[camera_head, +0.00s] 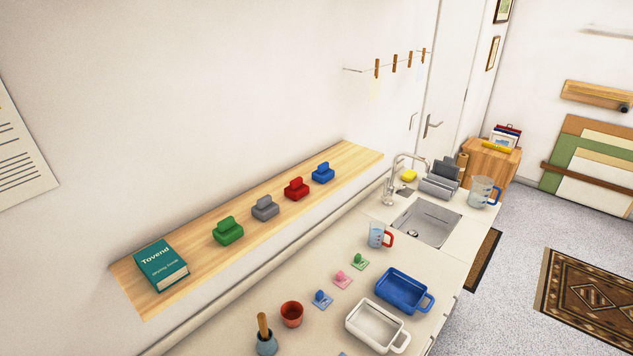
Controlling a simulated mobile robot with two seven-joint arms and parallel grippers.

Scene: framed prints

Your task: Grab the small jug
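A small clear jug (376,235) with a red handle stands upright on the pale counter, just left of the sink. Its handle points to the right. A larger clear jug (482,192) with a blue handle stands at the far end of the counter, right of the sink. Neither of my grippers shows in the head view, and nothing is seen touching either jug.
The sink (427,221) lies right of the small jug. A blue tray (404,290), a white tray (375,327), a terracotta pot (291,314) and small coloured pieces stand nearer. A wooden shelf (335,162) with coloured blocks runs along the wall.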

